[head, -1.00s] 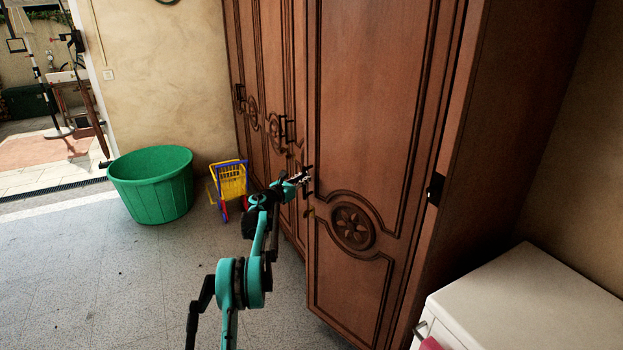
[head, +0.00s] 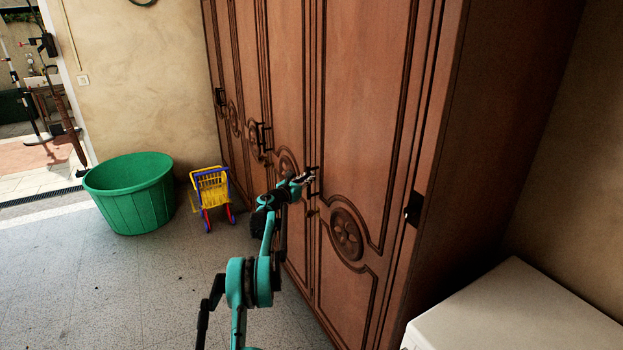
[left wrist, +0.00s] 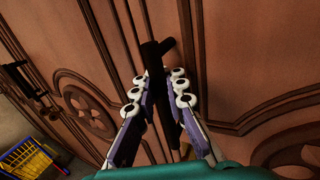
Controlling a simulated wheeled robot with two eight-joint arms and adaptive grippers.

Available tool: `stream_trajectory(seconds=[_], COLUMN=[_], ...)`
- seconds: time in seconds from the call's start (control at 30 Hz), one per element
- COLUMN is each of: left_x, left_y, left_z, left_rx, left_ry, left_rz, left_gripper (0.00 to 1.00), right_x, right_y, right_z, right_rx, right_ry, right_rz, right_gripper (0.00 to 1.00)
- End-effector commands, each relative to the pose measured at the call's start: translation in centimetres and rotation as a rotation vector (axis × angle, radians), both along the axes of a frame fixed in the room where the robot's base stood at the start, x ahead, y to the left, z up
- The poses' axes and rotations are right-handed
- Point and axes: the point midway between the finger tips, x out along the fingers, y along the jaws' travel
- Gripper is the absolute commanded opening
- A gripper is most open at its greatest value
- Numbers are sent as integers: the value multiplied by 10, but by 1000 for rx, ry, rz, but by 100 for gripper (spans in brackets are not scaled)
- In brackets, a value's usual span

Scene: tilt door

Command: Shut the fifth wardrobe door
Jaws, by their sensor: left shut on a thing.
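The wooden wardrobe has several tall brown doors with carved flower panels. The nearest door, at the right (head: 362,130), hangs almost flush with its neighbour in the head view. Its dark handle (left wrist: 160,68) shows between my fingers in the left wrist view, and also at the door's left edge in the head view (head: 313,178). My left gripper (head: 303,184) is at this handle, shut on it; the fingers (left wrist: 158,92) lie on both sides of the bar. My right gripper is not in view.
A green tub (head: 130,195) and a yellow and blue toy cart (head: 212,192) stand on the floor at the left. A white appliance (head: 515,310) is at the lower right. Grey floor is clear in front of the tub.

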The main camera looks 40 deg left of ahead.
Motion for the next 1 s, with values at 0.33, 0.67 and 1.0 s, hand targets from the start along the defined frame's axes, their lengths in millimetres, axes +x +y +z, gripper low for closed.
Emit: stream_trajectory(seconds=[0.33, 0.67, 1.0], left_x=[1, -2, -62], left_y=[-3, -2, -8], left_z=[-1, 0, 0], left_rx=[-1, 0, 0], left_ry=[1, 0, 1], left_rz=[-6, -3, -1], left_gripper=[34, 34, 34], right_x=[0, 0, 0], right_y=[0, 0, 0], right_z=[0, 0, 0], right_rx=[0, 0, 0], right_ry=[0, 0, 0], right_rz=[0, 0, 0], right_gripper=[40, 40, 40])
